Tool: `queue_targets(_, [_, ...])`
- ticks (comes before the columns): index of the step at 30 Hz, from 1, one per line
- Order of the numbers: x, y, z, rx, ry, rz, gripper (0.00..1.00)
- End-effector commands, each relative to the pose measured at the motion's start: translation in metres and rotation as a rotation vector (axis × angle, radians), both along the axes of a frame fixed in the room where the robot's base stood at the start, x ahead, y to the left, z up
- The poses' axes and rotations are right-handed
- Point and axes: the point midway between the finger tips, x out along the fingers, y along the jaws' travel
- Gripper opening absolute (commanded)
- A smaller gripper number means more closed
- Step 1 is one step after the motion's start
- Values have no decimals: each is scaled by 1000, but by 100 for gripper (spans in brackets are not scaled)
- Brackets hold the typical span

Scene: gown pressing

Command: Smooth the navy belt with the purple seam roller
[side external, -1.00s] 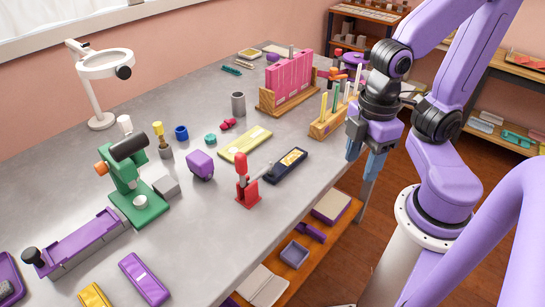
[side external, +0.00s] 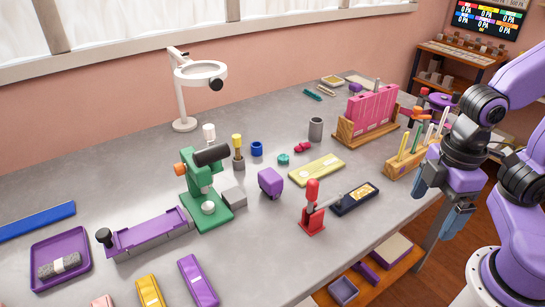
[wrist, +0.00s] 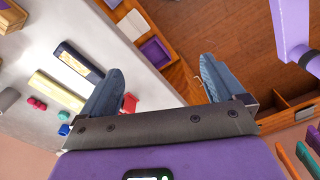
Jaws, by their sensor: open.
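A flat navy piece with a pale yellow label (side external: 354,198), seemingly the navy belt, lies near the table's front edge, right of a red clamp. It also shows at the left of the wrist view (wrist: 80,62). A purple block with a grey side (side external: 270,182) stands left of the clamp; I cannot tell whether it is the seam roller. A purple handled tool (side external: 366,273) lies on the lower shelf and could also be it. My gripper (side external: 435,212) hangs beyond the table's front edge, right of the navy piece, with blue fingers apart and empty (wrist: 160,68).
The red clamp (side external: 313,212) stands beside the navy piece. A wooden rack with upright sticks (side external: 408,158) is close to my gripper. A yellow piece (side external: 316,170) lies behind. A green press (side external: 205,190) stands further left.

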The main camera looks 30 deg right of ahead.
Motion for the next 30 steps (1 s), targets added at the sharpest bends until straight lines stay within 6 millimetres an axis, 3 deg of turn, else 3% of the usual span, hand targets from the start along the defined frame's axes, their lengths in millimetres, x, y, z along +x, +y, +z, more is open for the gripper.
queue_targets(18, [158,95,42,-17,-3,201,96])
queue_targets(30, [264,126,55,-26,2,339,96])
